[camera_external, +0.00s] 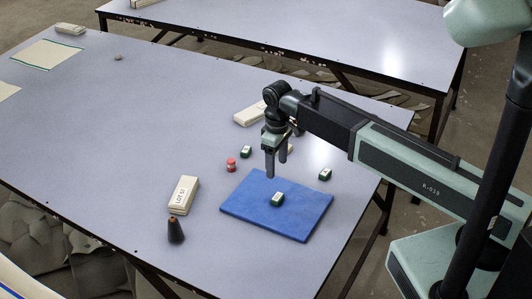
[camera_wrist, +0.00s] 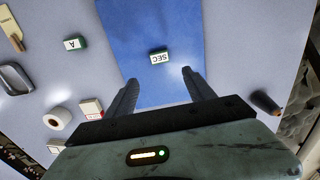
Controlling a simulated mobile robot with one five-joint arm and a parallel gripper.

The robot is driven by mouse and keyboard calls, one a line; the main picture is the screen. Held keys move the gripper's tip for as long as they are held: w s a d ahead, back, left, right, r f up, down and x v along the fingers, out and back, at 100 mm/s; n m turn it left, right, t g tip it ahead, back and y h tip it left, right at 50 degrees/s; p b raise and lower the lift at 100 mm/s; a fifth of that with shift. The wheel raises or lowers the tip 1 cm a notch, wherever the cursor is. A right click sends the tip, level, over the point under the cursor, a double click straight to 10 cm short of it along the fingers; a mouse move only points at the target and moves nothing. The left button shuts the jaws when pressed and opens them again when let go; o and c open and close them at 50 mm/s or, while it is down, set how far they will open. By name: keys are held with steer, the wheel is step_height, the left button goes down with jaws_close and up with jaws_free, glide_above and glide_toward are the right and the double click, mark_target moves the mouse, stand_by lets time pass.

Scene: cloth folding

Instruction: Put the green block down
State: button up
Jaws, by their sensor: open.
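A green block (camera_external: 277,199) with a white top label lies on the blue mat (camera_external: 305,215), near its middle. In the wrist view the block (camera_wrist: 159,57) has "SEC" on its label and rests on the mat (camera_wrist: 150,22). My gripper (camera_external: 276,168) is above the back-left part of the mat, fingers pointing down, open and empty. In the wrist view the block shows just beyond the gap between my fingertips (camera_wrist: 159,78), apart from both.
Two other green blocks stand off the mat, one behind it (camera_external: 246,151) and one at right (camera_external: 325,174). A red item (camera_external: 231,165), a white box (camera_external: 184,195) and a dark cone (camera_external: 176,231) stand left of the mat. The table's left half (camera_external: 100,130) is mostly clear.

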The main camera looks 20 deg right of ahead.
steer(key=s+d+m, duration=0.3)
steer(key=d+m, duration=0.1)
steer(key=d, duration=1.2)
steer(key=s+d+m, duration=0.3)
steer(key=d+m, duration=0.2)
steer(key=d, duration=1.2)
steer(key=shift+s, duration=0.15)
